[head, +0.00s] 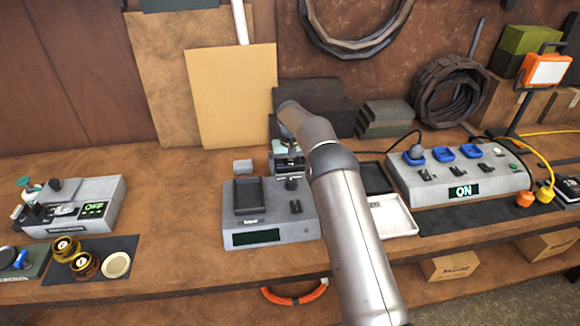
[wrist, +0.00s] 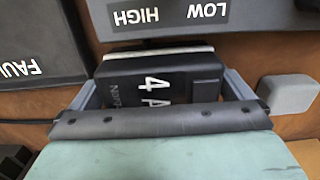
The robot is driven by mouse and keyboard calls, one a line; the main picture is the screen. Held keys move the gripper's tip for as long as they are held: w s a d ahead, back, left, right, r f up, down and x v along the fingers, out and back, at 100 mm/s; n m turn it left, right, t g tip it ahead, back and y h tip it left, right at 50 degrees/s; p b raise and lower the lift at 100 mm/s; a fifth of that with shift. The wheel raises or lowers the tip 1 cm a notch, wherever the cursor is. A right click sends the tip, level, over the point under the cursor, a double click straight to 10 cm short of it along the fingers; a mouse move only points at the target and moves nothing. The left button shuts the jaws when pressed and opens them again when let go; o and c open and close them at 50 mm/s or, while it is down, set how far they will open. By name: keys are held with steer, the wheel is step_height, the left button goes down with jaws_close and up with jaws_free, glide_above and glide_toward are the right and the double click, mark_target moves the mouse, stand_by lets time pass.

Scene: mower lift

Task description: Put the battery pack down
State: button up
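In the wrist view a black battery pack (wrist: 160,78) with white "4 A" lettering and a pale strip along its far edge sits between the fingers of my gripper (wrist: 162,88). The fingers lie along both its sides and appear shut on it. In the head view my gripper (head: 287,160) is behind the grey tester (head: 269,216); my arm hides part of it, and I cannot make out the pack there. The tester has an empty-looking black cradle (head: 248,195). Its "HIGH" and "LOW" labels show upside down in the wrist view. I cannot tell whether the pack touches the bench.
A black tray (head: 375,177), marked "FAULT" in the wrist view (wrist: 40,50), and a white tray (head: 392,216) stand right of the tester. A small grey block (head: 243,166) lies behind it. A power station (head: 455,180) reads "ON".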

mark_target(290, 161)
step_height(290, 161, up, 11)
steer(key=shift+r+b, duration=0.1)
steer(key=shift+b, duration=0.6)
steer(key=s+d+r, duration=0.2)
steer(key=s+r, duration=0.4)
steer(key=s, duration=0.4)
steer(key=s+d+r, duration=0.3)
steer(key=s+r, duration=0.3)
steer(key=s, duration=0.5)
steer(key=s+d+f, duration=0.1)
steer(key=s+f, duration=0.3)
steer(key=s, duration=1)
steer(key=s+d+f, duration=0.1)
steer(key=s+f, duration=0.3)
steer(key=s, duration=1)
steer(key=shift+s+d+m+t, duration=0.15)
steer(key=shift+d+m+t, duration=0.2)
steer(key=shift+m+t, duration=0.05)
